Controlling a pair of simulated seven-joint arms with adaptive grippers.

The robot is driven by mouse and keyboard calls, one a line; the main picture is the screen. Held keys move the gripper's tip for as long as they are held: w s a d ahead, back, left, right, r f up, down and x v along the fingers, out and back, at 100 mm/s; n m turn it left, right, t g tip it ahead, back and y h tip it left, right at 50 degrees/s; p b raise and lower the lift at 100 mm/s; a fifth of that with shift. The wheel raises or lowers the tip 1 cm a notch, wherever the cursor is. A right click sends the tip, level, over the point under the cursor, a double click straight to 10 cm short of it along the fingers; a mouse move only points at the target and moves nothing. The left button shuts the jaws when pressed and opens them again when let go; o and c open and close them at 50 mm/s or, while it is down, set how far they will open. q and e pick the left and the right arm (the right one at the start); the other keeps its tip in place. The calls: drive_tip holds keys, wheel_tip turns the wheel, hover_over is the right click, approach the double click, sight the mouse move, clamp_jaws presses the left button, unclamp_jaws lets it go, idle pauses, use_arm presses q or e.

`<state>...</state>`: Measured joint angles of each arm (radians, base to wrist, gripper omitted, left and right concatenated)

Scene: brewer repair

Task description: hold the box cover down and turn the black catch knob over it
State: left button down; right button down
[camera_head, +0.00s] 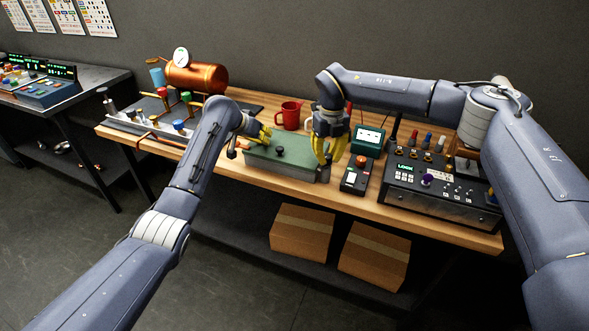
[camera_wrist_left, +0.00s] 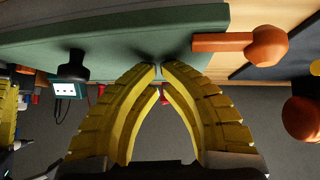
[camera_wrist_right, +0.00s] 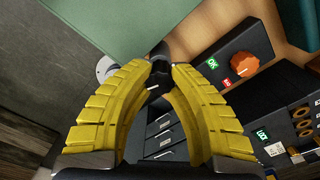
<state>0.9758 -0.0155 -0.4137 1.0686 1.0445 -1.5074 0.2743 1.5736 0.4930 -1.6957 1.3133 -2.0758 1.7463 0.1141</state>
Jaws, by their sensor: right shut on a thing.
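The green box cover (camera_head: 262,158) lies on its box on the wooden bench. A black knob (camera_head: 280,150) stands up from its middle and also shows in the left wrist view (camera_wrist_left: 74,68). My left gripper (camera_head: 262,134) has its fingertips together at the cover's surface, near its back left; whether they press is hard to tell. My right gripper (camera_head: 324,162) is at the cover's right end. In the right wrist view its fingertips are shut on the black catch knob (camera_wrist_right: 158,78), beside the green cover (camera_wrist_right: 120,25). The fingers hide most of that knob.
Right of the box are a small black box with an orange knob (camera_head: 361,161), a teal meter (camera_head: 368,140) and a black control panel (camera_head: 440,180). A red mug (camera_head: 291,115) stands behind. An orange-handled tool (camera_wrist_left: 240,45) lies near the left gripper. A copper boiler (camera_head: 197,78) is at left.

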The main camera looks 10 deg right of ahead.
drive_tip(key=shift+m, duration=4)
drive_tip(key=c, duration=1)
unclamp_jaws()
drive_tip(key=shift+c, duration=0.2)
drive_tip(key=shift+r, duration=0.1)
drive_tip(key=shift+r, duration=1.5)
